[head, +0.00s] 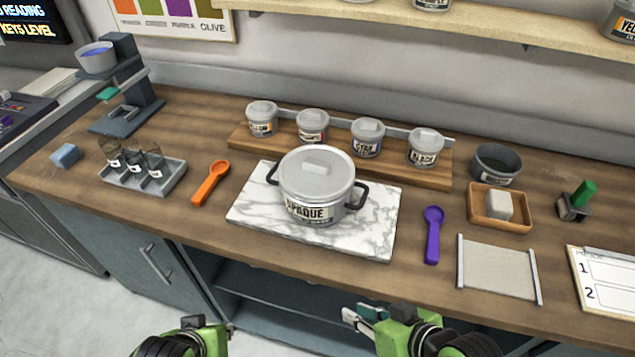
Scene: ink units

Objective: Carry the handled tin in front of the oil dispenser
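The handled tin (316,188) is a grey lidded pot with two dark side handles and a label ending in "PAQUE". It stands upright on a white marble slab (250,208) in the middle of the counter. No label marks an oil dispenser; a dark blue-grey stand (138,85) at the back left may be it, but I cannot tell. My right gripper (362,314) is low in front of the counter, apart from the tin, with its fingers apart and empty. My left gripper (191,322) is at the bottom edge, left of it; its fingers are mostly hidden.
A grey tray (172,181) with small glass jars and an orange scoop (210,183) lie left of the slab. Behind it, several small tins stand on a wooden riser (240,139). A purple scoop (433,233) and a wooden tray (520,222) are at right. Bare counter lies front left.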

